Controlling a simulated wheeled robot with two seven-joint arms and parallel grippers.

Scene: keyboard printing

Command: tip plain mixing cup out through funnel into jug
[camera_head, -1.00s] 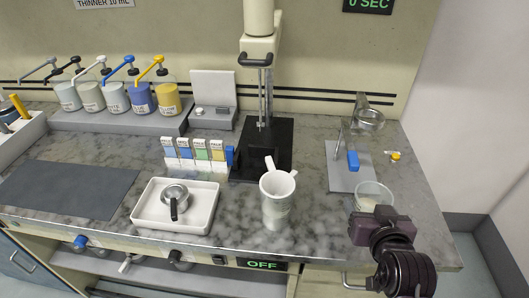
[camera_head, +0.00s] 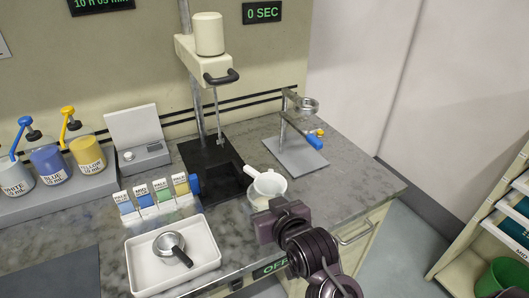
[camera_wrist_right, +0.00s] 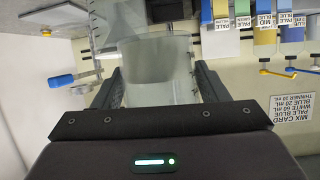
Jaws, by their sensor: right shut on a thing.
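The plain mixing cup (camera_wrist_right: 155,75) is translucent with grey contents and stands between the two dark fingers in the right wrist view. My right gripper (camera_head: 279,214) is shut on it. The funnel sits at the mouth of the jug at the counter's front. The jug is largely hidden, and the cup's outline is hard to separate from it. I cannot tell how far the cup is tilted. My left gripper is not in view.
A black stand base (camera_head: 208,158) is behind and left of the funnel. A grey plate with a clamp stand (camera_head: 297,157) is behind right. The right counter is clear.

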